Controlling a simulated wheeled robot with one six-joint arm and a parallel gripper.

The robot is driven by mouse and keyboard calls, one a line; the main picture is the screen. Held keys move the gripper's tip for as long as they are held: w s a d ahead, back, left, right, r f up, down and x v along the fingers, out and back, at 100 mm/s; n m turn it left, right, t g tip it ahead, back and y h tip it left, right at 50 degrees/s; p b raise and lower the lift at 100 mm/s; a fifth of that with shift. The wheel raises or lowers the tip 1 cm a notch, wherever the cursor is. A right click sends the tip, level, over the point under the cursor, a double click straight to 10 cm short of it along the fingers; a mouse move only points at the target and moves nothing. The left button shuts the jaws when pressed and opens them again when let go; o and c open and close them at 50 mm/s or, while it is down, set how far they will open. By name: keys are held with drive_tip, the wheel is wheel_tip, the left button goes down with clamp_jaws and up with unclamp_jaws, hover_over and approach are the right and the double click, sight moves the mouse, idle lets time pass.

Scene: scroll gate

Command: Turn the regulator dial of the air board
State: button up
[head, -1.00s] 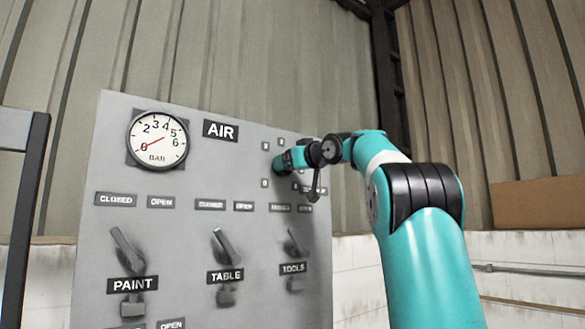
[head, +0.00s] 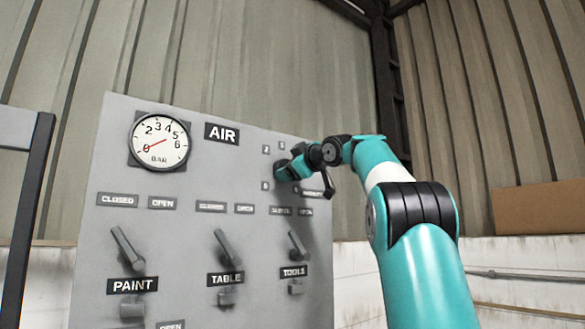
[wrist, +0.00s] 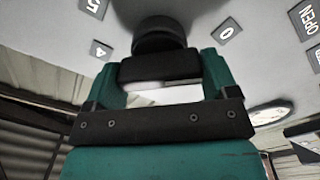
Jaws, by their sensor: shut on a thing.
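The air board (head: 190,260) is a grey upright panel with an AIR label. Its regulator dial is a dark round knob (wrist: 158,33), seen at the top of the wrist view, with small number plates such as 5, 4 and 0 around it. My gripper (wrist: 162,66) is shut on the dial. In the head view my gripper (head: 284,170) is at the upper right of the board and largely hides the dial. The pressure gauge (head: 159,141) at the upper left has its red needle near 0.
Below the dial are three valve levers, PAINT (head: 128,248), TABLE (head: 228,247) and TOOLS (head: 298,245), with CLOSED and OPEN plates above them. A dark-framed grey thing (head: 22,190) stands at the left edge. A brown box (head: 540,208) rests on the wall ledge at right.

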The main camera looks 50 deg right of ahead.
idle(0.4)
drive_tip(key=o, duration=0.8)
drive_tip(key=b+v, duration=0.4)
drive_tip(key=v, duration=1.3)
drive_tip(key=shift+s, duration=0.25)
drive_tip(key=shift+f, duration=0.1)
